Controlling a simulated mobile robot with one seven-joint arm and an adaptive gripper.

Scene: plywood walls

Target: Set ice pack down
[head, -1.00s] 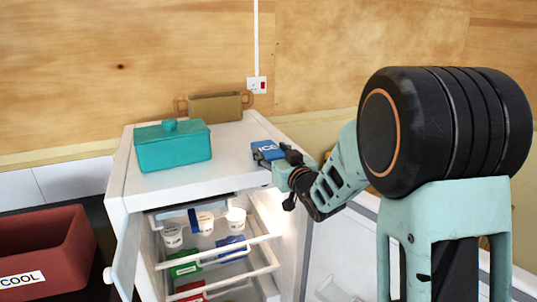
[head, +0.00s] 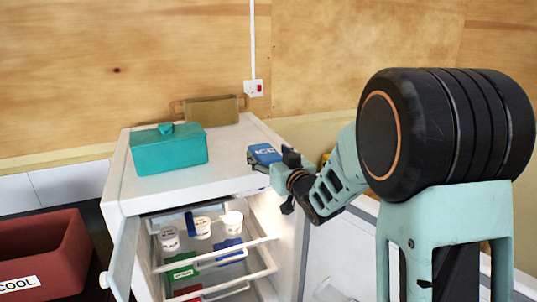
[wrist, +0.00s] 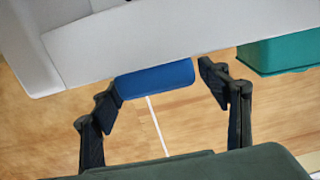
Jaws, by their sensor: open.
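The blue ice pack (head: 264,153), with "ICE" in pale letters, is at the right edge of the white fridge's top (head: 225,165). My gripper (head: 276,162) is at the ice pack from the right side. In the wrist view the ice pack (wrist: 155,79) lies between my two open fingers (wrist: 160,86), against the white fridge surface (wrist: 190,35). A gap shows beside the right finger; the left finger is very close to the pack, and I cannot tell if it touches.
A teal lidded box (head: 170,150) and a brown container (head: 212,110) stand on the fridge top. The fridge door (head: 124,262) is open, showing tubs and packs on racks. A red "COOL" bin (head: 45,255) is at left. The fridge top's front middle is clear.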

